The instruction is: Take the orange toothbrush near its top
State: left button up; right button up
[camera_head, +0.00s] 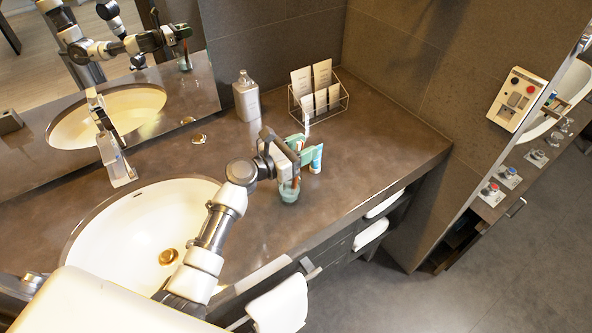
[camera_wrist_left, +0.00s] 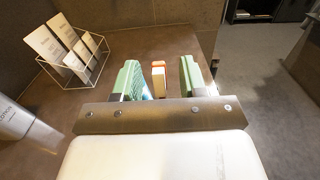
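The orange toothbrush (camera_wrist_left: 158,72) shows in the left wrist view as a small orange and cream top between my two green fingertips. Its lower part stands in a greenish glass cup (camera_head: 289,193) on the counter, partly hidden by my gripper in the head view. My left gripper (camera_head: 305,156) is over the cup. In the left wrist view the gripper (camera_wrist_left: 160,80) is open, with a gap on each side of the orange top. My right gripper is not in view.
A white, blue and orange item (camera_head: 316,160) is close beside my left fingers. A wire rack (camera_head: 344,97) of cards and a grey bottle (camera_head: 246,97) stand at the back. The sink (camera_head: 140,235) is to the left. The counter on the right is clear.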

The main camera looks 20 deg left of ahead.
pick_arm(q)
grip_shut()
